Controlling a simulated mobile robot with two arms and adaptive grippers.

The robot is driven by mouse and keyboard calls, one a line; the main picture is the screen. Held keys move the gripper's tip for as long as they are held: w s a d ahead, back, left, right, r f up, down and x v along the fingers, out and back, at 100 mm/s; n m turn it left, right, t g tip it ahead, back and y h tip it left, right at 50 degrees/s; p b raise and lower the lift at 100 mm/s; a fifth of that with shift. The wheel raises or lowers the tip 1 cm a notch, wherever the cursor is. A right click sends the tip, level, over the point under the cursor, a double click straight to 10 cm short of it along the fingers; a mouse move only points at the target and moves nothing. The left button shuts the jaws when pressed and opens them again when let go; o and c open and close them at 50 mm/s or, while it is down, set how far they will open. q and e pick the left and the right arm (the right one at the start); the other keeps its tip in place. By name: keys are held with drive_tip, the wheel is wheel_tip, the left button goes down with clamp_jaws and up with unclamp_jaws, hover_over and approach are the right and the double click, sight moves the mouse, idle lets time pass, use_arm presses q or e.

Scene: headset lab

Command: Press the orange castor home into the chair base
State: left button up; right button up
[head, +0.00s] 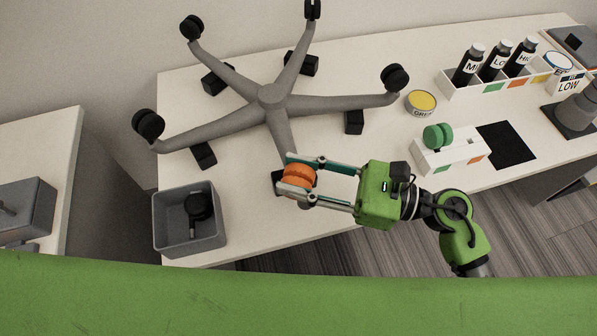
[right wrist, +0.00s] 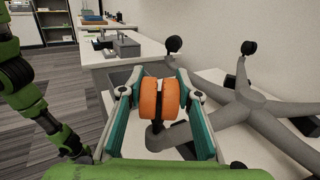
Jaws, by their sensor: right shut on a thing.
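The grey five-armed chair base (head: 272,97) stands upside down on black blocks on the white table. Black castors sit on its other arms; the arm pointing to the front carries no black one. My right gripper (head: 299,175) is shut on the orange castor (head: 298,177), at the end of that front arm. In the right wrist view the orange castor (right wrist: 160,98) sits between the two fingers, with the arm's end (right wrist: 158,138) just below it. I cannot tell how deep its stem sits, as the wheels and fingers hide it. My left gripper is not in view.
A grey bin (head: 158,226) with a black castor (head: 199,206) stands at the table's front left. A white holder with a green castor (head: 437,136), a yellow-topped tin (head: 421,102) and a black mat (head: 506,144) lie to the right. Bottles (head: 468,63) stand in a rack behind.

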drive_tip(key=shift+f, duration=0.1)
drive_tip(key=o, duration=1.2)
drive_tip(key=v, duration=1.2)
